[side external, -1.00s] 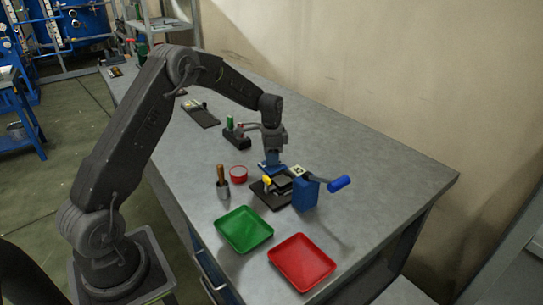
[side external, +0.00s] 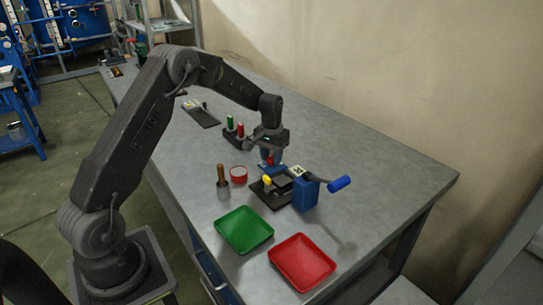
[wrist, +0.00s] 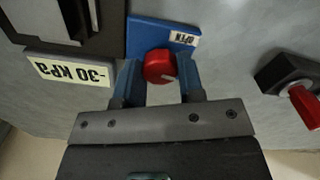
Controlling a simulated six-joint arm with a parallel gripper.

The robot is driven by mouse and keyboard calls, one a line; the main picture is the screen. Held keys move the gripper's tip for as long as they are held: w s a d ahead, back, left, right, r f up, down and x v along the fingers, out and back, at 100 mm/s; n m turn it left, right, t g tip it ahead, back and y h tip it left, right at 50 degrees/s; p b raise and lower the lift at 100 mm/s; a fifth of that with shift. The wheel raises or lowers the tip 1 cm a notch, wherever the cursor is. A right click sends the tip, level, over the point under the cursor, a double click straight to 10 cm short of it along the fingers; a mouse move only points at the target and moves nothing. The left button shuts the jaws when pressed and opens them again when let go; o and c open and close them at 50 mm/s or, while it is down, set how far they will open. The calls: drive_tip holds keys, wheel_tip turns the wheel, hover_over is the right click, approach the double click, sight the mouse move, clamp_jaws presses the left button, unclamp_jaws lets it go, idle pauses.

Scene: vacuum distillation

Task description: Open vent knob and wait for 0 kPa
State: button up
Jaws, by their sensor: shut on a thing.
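The red vent knob (wrist: 159,65) sits on a blue plate (wrist: 143,30) with a small white label. In the wrist view my gripper (wrist: 160,80) has one blue finger on each side of the knob and is shut on it. A white display (wrist: 70,72) reads -30 kPa, upside down in this view. In the side view my gripper (side external: 270,158) points down over the blue plate (side external: 273,169), and the fingers largely hide the knob. The white display (side external: 297,171) is too small to read there.
A blue box (side external: 306,194) with a blue-handled crank (side external: 340,183) stands close on the right. A green tray (side external: 244,230) and red tray (side external: 302,261) lie in front. A red-rimmed dish (side external: 238,173) and wooden-handled tool (side external: 221,178) stand left. The table's right side is clear.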

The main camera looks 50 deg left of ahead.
sight(272, 157)
drive_tip(key=shift+n, duration=1.1)
drive_tip(key=o, duration=0.9)
drive_tip(key=shift+r, duration=0.1)
drive_tip(key=shift+r, duration=6.85)
